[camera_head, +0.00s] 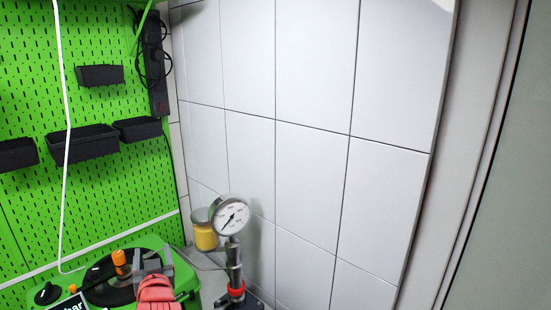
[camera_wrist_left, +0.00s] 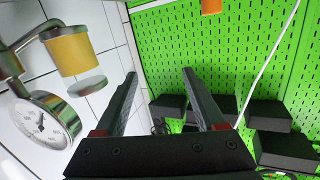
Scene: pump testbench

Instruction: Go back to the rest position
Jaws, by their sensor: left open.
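My left gripper (camera_head: 153,256) shows at the bottom of the head view, in front of the green machine. In the left wrist view the two dark fingers of my left gripper (camera_wrist_left: 160,76) stand wide apart with nothing between them. The fingers are not seen touching anything. My right gripper is not in view.
A pressure gauge (camera_head: 231,216) stands on a metal stem right of my left gripper, with a yellow container (camera_head: 205,236) behind. The green machine (camera_head: 185,275) has an orange knob (camera_head: 119,262). Black bins (camera_head: 82,144) hang on a green pegboard (camera_head: 95,190). A white cable (camera_head: 66,150) hangs at left.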

